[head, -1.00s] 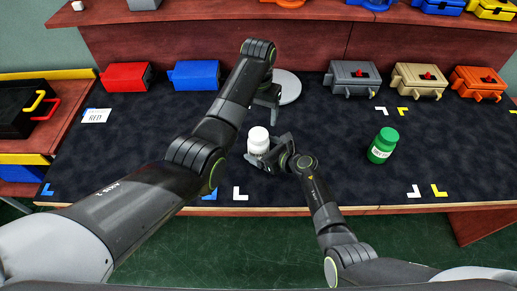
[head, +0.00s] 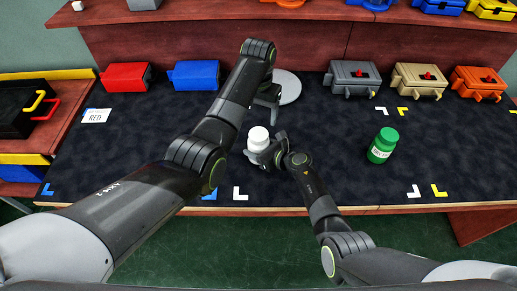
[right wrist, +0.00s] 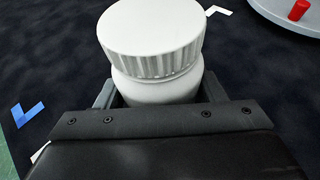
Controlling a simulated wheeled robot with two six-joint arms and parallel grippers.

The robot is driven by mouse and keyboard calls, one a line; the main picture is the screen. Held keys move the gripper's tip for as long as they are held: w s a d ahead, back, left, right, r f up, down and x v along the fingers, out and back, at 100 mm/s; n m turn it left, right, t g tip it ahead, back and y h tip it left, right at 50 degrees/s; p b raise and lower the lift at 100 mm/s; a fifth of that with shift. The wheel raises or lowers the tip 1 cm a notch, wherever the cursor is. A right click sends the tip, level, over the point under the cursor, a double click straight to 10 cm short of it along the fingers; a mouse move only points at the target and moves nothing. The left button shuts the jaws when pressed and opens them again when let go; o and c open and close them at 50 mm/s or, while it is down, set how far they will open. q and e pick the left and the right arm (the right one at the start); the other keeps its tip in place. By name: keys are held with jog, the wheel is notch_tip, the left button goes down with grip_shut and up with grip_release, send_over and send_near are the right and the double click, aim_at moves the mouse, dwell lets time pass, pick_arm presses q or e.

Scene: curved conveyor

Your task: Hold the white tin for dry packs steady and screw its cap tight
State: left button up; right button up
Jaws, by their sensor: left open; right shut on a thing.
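The white tin (head: 258,138) stands upright on the dark mat with its white ribbed cap on top. In the right wrist view the cap (right wrist: 152,40) sits on the tin's neck (right wrist: 160,88), with the lower body hidden by my gripper. My right gripper (head: 264,155) is shut around the tin's body below the cap. My left gripper (head: 268,96) points down behind the tin, apart from it. It is open, with its fingers partly hidden by the arm.
Several coloured boxes line the back. The mat between tin and bottle is clear.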

aim_at(258, 133)
jog(key=c, duration=1)
pick_arm(q)
jog(key=n, duration=0.4)
jog(key=shift+n, duration=0.3)
jog(key=shift+f, duration=4)
jog(key=c, duration=1)
jog(key=shift+m, duration=0.9)
jog(key=o, duration=1.1)
